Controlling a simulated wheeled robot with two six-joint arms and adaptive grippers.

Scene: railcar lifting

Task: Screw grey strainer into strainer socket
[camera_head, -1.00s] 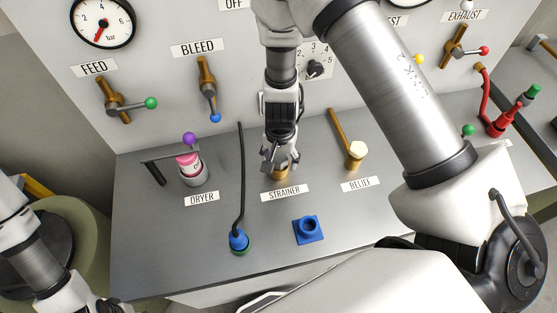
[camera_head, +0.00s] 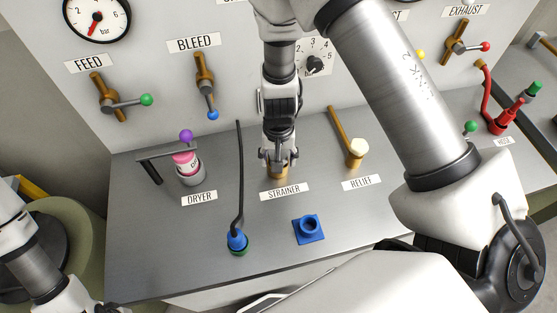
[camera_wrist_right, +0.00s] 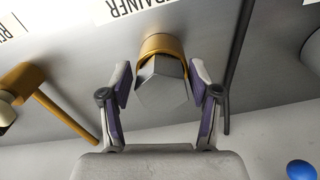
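The grey strainer (camera_wrist_right: 163,84) shows in the right wrist view as a six-sided head at the mouth of the brass strainer socket (camera_wrist_right: 162,45). How far it sits in the socket I cannot tell. My right gripper (camera_wrist_right: 160,70) is open, with one finger on each side of the grey head and narrow gaps between. In the head view my right gripper (camera_head: 278,163) points down over the socket (camera_head: 278,173), behind the STRAINER label, and hides the strainer. My left arm is at the lower left; its fingers are not clear.
The dryer (camera_head: 187,165) with its side handle stands left of the socket, and the relief valve (camera_head: 355,152) with its brass lever stands right. A thin black rod rises from a blue-green base (camera_head: 237,241). A blue square holder (camera_head: 308,229) sits in front.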

